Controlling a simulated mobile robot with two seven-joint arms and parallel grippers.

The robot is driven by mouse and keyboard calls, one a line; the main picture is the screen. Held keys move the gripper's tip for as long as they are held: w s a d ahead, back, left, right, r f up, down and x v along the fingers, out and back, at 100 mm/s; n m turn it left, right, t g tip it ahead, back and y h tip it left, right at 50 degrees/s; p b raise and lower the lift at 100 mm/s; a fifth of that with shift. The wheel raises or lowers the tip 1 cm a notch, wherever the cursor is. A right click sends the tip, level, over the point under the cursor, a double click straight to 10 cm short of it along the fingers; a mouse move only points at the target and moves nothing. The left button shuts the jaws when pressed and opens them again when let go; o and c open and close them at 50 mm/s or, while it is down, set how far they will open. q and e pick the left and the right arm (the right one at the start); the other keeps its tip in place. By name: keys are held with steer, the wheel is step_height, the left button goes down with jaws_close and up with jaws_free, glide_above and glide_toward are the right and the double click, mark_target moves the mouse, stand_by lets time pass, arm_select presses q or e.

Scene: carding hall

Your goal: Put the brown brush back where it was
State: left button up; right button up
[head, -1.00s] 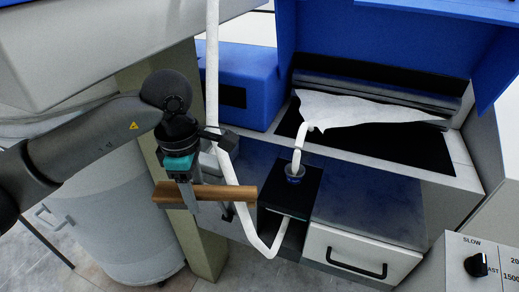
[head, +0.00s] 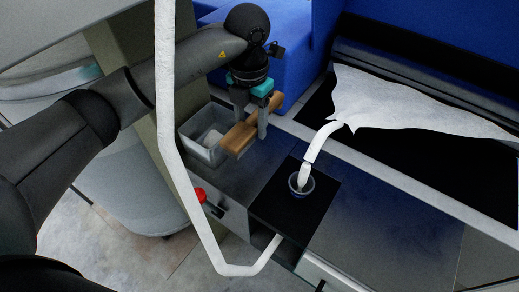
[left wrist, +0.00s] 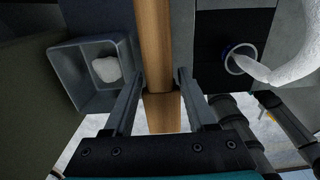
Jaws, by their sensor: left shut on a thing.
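The brown brush (head: 238,136) is a wooden bar held between the fingers of my left gripper (head: 250,122). In the head view it is over the grey machine top, beside a grey bin. In the left wrist view the brush (left wrist: 155,50) runs lengthwise between the two fingers (left wrist: 155,100), with the bin to its left. I cannot tell whether it touches the surface below. My right gripper does not show.
The grey bin (head: 187,132) holds a white lump. A white sliver strand (head: 165,100) hangs in front of my left arm and another enters a funnel (head: 312,186) on a black plate. A white web (head: 400,100) lies right. A red button (head: 200,195) is on the front.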

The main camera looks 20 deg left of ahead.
arm_select(q)
steer(key=shift+s, duration=0.15)
step_height(320, 180, down, 10)
steer(key=shift+r+b, duration=0.2)
steer(key=shift+b, duration=0.2)
steer(key=shift+f, duration=0.3)
steer(key=o, duration=1.2)
steer(key=shift+r, duration=0.1)
glide_toward(253, 119)
step_height(253, 119, down, 5)
steer(key=shift+f+p, duration=0.1)
steer(key=shift+p, duration=0.35)
